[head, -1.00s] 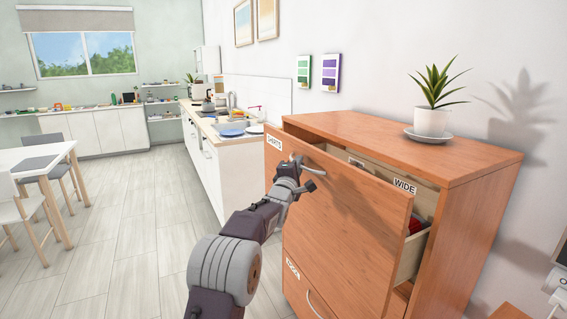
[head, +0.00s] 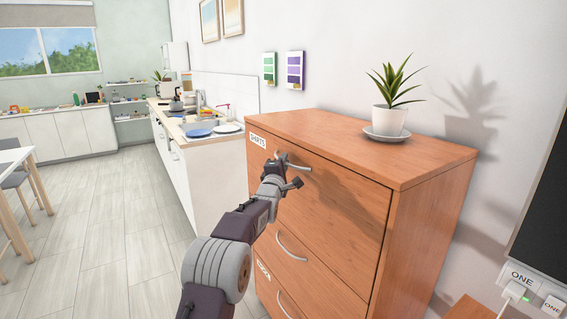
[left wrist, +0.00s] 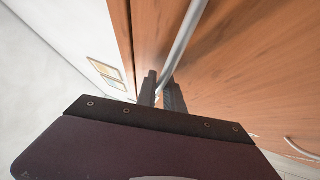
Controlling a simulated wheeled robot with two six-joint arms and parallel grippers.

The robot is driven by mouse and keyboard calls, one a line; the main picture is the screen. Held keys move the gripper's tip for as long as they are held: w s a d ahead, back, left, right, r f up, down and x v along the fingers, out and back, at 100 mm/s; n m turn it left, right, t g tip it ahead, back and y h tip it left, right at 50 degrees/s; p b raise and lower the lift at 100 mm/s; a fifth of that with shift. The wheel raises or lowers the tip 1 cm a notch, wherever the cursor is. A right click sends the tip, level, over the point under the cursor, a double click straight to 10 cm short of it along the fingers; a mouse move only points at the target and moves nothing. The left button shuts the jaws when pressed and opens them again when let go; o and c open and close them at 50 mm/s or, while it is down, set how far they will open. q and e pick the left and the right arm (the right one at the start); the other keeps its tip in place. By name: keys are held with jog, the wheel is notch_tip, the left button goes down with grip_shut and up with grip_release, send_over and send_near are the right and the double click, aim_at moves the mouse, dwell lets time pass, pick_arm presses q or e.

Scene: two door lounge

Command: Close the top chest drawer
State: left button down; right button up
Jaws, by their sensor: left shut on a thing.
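The top chest drawer (head: 335,196) shows its wooden front with a "SHIRTS" label at its upper left. In the head view its front looks flush with the chest (head: 420,240), and no gap shows. My left gripper (head: 283,167) is at the metal handle of this drawer and is shut on it. In the left wrist view the two fingers (left wrist: 160,92) sit around the handle bar (left wrist: 185,40), against the wooden front. My right gripper is not in view.
A potted plant (head: 390,95) on a saucer stands on the chest top. Lower drawers with curved handles (head: 291,247) are below. A kitchen counter (head: 200,160) stands behind at left.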

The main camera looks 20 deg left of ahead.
pick_arm(q)
jog(key=shift+f, duration=0.1)
jog(key=c, duration=1.7)
grip_release()
jog(key=shift+c, duration=0.2)
jog(key=shift+s, duration=0.4)
jog(key=s+f+b, duration=0.1)
jog(key=s+b, duration=0.1)
jog(key=s, duration=0.6)
jog(key=shift+d, duration=0.4)
jog(key=shift+f, duration=0.1)
